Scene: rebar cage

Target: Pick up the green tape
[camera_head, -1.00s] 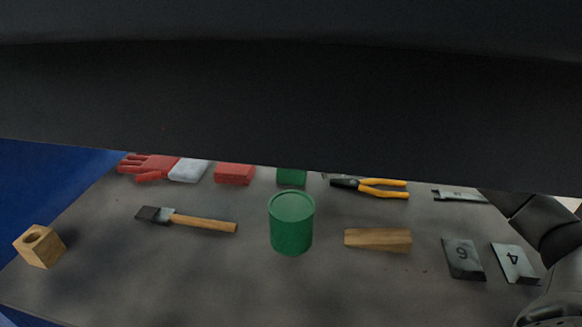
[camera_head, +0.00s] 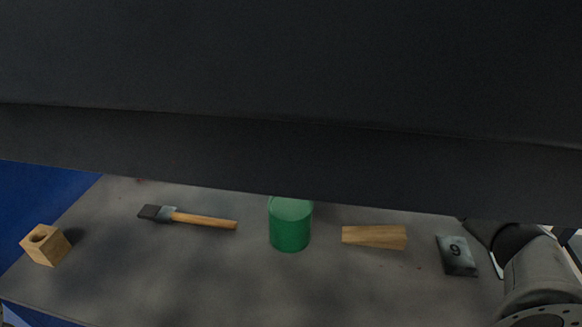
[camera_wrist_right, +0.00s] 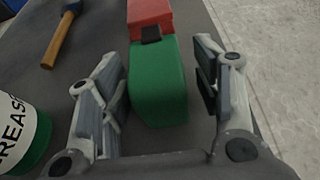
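A green, rounded block-like item, which I take to be the green tape (camera_wrist_right: 158,85), lies on the table in the right wrist view. My right gripper (camera_wrist_right: 162,62) is open, with one finger on each side of it. Gaps show between the fingers and the green item, and it is not gripped. In the head view a large dark shape hides the far part of the table, including the green item and my right gripper. My left gripper is not in view.
A green grease can (camera_head: 290,228) stands left of the right gripper; it also shows in the wrist view (camera_wrist_right: 22,135). A red block (camera_wrist_right: 150,14) lies just beyond the green item.

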